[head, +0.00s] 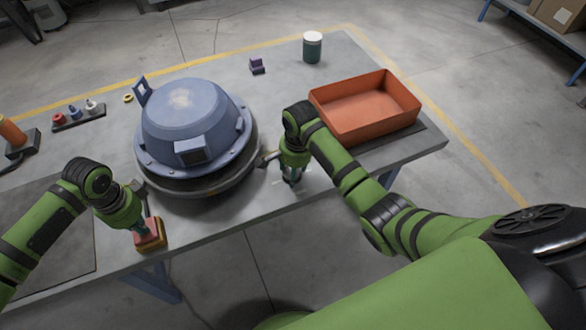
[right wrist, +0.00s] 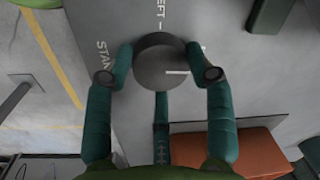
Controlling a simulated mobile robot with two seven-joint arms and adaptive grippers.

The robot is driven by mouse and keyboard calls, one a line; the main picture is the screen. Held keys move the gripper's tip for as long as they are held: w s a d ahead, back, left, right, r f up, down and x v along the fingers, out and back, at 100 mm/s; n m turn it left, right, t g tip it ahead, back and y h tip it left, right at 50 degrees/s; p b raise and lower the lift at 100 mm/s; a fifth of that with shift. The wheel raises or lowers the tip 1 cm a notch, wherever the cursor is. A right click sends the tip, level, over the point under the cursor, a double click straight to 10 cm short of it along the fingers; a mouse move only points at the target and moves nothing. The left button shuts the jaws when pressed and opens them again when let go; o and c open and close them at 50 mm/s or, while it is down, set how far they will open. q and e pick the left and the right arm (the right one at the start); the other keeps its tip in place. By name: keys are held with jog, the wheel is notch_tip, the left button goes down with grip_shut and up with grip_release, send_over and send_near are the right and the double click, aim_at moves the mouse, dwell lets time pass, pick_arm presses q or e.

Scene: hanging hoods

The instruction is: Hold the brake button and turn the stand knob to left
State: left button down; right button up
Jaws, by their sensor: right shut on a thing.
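The red brake button (head: 153,240) on its yellow base sits at the table's front left edge. My left gripper (head: 146,228) is over it, fingers pointing down at its top and seeming to touch it; whether the fingers are closed is too small to tell. My right gripper (head: 290,178) is down at the table's front edge, right of the blue hood. In the right wrist view, its teal fingers are around the round dark stand knob (right wrist: 160,66). The knob's white mark points right in that picture. "LEFT" is printed above the knob and "STAN…" to its left, partly hidden.
A blue domed hood (head: 190,115) rests on a round grey stand (head: 200,185) between my arms. An orange tray (head: 365,105) lies at the right, with a dark green jar (head: 312,48) behind. Small parts on a rack (head: 80,117) stand at the far left.

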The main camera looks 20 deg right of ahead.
jog(key=shift+w+d+n, duration=0.15)
jog(key=shift+d+n, duration=0.15)
jog(key=shift+n, duration=0.1)
dwell(0.3)
jog(key=n, duration=0.2)
jog(key=shift+n, duration=0.4)
jog(key=n, duration=0.5)
jog(key=shift+w+r, duration=0.15)
jog(key=shift+w, duration=0.05)
jog(key=n, duration=0.5)
jog(key=shift+a+n+g, duration=0.2)
jog(key=shift+n+g, duration=0.2)
jog(key=shift+a+n, duration=0.2)
jog(key=shift+n, duration=1.5)
jog(key=shift+a, duration=0.1)
